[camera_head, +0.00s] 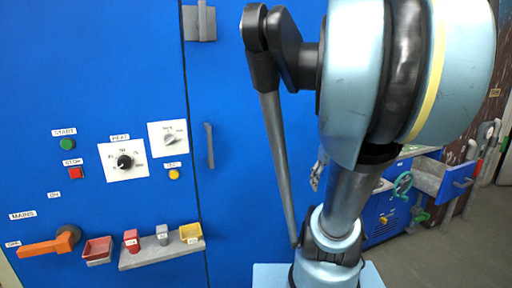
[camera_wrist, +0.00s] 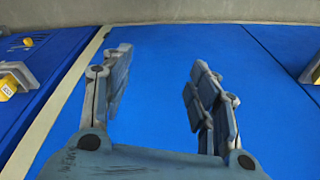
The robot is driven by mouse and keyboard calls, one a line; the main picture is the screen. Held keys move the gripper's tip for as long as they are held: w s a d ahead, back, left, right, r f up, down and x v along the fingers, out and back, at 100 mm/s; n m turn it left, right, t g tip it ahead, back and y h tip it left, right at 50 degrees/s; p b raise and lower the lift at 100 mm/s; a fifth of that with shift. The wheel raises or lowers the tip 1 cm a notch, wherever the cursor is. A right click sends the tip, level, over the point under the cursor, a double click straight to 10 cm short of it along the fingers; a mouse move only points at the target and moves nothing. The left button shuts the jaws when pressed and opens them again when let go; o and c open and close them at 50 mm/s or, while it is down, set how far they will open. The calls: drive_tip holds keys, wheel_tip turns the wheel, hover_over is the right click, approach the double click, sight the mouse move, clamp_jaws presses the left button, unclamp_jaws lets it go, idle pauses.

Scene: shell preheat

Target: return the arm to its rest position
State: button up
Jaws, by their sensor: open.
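My gripper (camera_wrist: 160,95) shows in the wrist view with its two fingers spread well apart. It is open and nothing is between the fingers. Behind the fingers is a plain blue surface. In the head view my arm fills the middle and right of the picture, in front of the blue cabinet (camera_head: 95,60). My gripper is not clearly made out there; a small grey piece beside the arm may be part of it, but I cannot tell.
The cabinet front carries an orange mains handle (camera_head: 48,243), a black heat knob (camera_head: 125,161), a red stop button (camera_head: 76,173) and a shelf (camera_head: 160,254) with small red, grey and yellow items. A blue machine with a green handwheel (camera_head: 403,184) stands behind my arm. Floor (camera_head: 440,258) shows at right.

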drive_tip(key=s+a+f+m, duration=0.1)
drive_tip(key=s+a+f, duration=0.4)
drive_tip(key=s, duration=0.3)
drive_tip(key=shift+s+a+f+h, duration=0.2)
drive_tip(key=shift+s+f+h, duration=0.1)
drive_tip(key=shift+f, duration=0.2)
drive_tip(key=c, duration=0.5)
drive_tip(key=shift+d, duration=0.1)
